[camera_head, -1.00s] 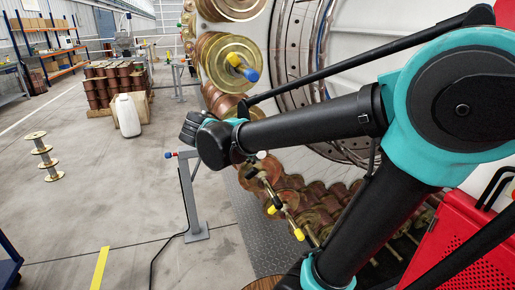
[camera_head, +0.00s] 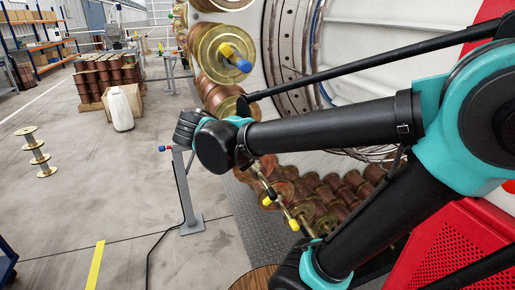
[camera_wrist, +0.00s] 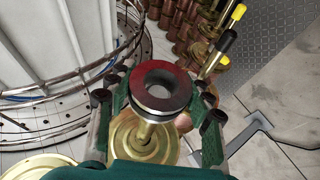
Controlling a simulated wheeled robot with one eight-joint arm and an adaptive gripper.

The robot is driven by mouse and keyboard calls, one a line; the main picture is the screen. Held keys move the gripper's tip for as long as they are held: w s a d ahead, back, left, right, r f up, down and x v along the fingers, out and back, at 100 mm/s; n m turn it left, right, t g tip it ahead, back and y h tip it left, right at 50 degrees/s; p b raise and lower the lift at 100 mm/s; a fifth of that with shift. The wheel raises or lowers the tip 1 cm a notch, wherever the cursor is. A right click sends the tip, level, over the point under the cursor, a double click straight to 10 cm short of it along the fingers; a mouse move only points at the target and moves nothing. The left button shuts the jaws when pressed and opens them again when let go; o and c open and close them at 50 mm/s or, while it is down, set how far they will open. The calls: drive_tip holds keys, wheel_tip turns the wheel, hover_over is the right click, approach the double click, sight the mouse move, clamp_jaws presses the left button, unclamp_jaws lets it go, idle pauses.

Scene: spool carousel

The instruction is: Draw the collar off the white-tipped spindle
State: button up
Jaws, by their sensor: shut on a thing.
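The collar (camera_wrist: 182,90), a thick ring with a dark red top face and a metallic side, sits between the fingers of my gripper (camera_wrist: 160,107) in the wrist view. My gripper is shut on it. The collar's hole is open to the camera, and no white tip shows in it. Below the collar are a short brass shaft (camera_wrist: 143,133) and a round brass flange (camera_wrist: 165,150). I cannot tell whether the collar is still around the spindle. In the head view my gripper, the collar and the white tip are hidden behind my arm.
A blue-and-yellow-tipped spindle (camera_head: 236,58) sticks out of a brass spool at upper left of the carousel. Yellow-tipped rods (camera_wrist: 227,42) stand close right of my gripper. A grey post (camera_head: 186,190) stands left of the arm.

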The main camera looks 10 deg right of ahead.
drive_tip(key=shift+s, duration=0.1)
drive_tip(key=s, duration=0.3)
drive_tip(key=shift+s+d, duration=0.15)
drive_tip(key=shift+s, duration=0.2)
idle(0.3)
drive_tip(key=s+a, duration=0.1)
drive_tip(key=a, duration=1.1)
idle(0.3)
